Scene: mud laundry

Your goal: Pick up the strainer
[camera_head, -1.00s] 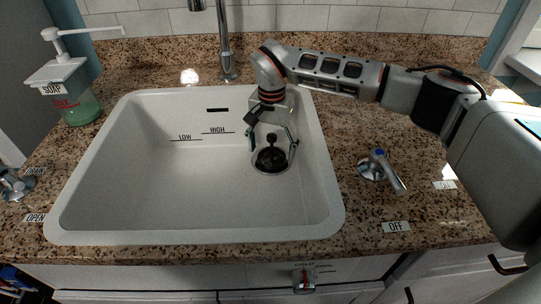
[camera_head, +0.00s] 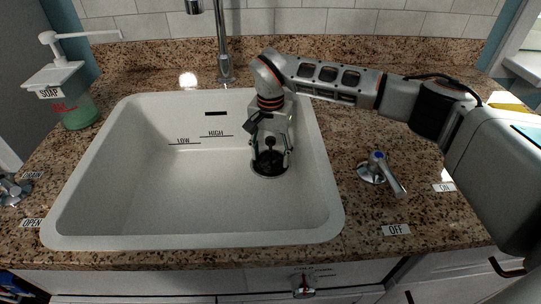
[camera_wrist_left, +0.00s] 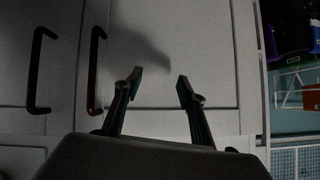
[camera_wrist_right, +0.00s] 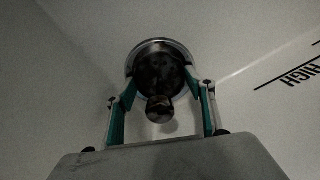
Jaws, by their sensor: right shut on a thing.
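The strainer (camera_head: 268,167) is a dark round piece with a knob, sitting in the drain at the right side of the white sink. My right gripper (camera_head: 271,160) reaches down over it, shut on it with a finger on either side. The right wrist view shows the strainer (camera_wrist_right: 160,75) at the drain with its round knob toward the camera, between the fingers of my right gripper (camera_wrist_right: 161,92). Exactly where the fingers touch is hard to see. My left gripper (camera_wrist_left: 160,85) is open and empty in front of white cabinet doors, and is outside the head view.
The white sink (camera_head: 150,240) is otherwise empty, with LOW and HIGH marks on its back wall. The faucet (camera_head: 224,50) stands behind it. A soap dispenser (camera_head: 72,95) is at the left, and a tap handle (camera_head: 380,170) is on the granite counter at the right.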

